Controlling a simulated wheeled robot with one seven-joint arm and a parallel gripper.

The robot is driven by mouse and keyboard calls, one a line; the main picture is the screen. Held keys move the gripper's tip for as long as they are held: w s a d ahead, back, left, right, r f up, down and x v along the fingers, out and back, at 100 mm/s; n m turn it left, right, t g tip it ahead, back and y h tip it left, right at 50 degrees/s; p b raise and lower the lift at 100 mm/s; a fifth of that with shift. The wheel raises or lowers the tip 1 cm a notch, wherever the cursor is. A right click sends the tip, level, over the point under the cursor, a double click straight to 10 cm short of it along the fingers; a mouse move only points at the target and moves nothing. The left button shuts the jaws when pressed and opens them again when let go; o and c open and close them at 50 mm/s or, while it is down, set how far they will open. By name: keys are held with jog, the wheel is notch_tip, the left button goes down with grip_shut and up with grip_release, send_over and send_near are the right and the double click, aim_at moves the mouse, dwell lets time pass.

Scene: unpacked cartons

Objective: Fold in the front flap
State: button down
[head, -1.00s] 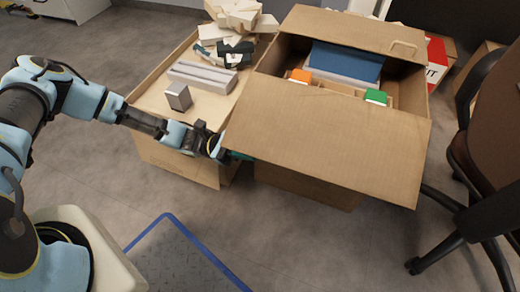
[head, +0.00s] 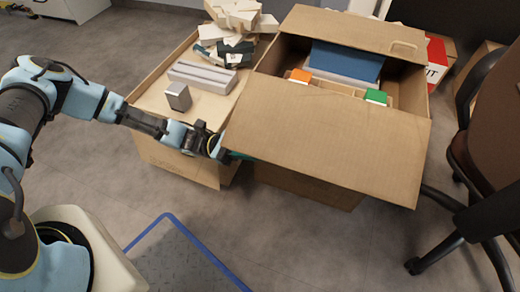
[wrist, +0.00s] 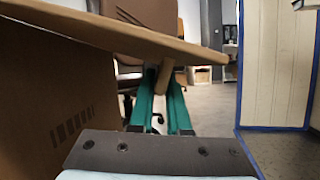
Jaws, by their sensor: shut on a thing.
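The front flap (head: 325,140) is a wide cardboard panel that sticks out from the open carton (head: 305,186) toward me. In the wrist view the flap (wrist: 110,34) crosses the top of the picture, seen edge-on from below. A small tan tab (wrist: 166,74) hangs below the flap's underside. My gripper (head: 236,155) is at the flap's left edge with its teal fingertips partly hidden beneath it. In the wrist view the teal fingers are on both sides of the tab, shut on it.
The carton holds a blue folder (head: 346,62) and orange (head: 300,75) and green (head: 376,96) items. Its back flap (head: 355,27) is open. Another carton (head: 180,165) at left bears a grey box (head: 178,96). An office chair (head: 480,170) stands close on the right.

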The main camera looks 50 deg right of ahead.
jog(key=shift+w+d+r, duration=0.15)
jog(key=shift+d, duration=0.1)
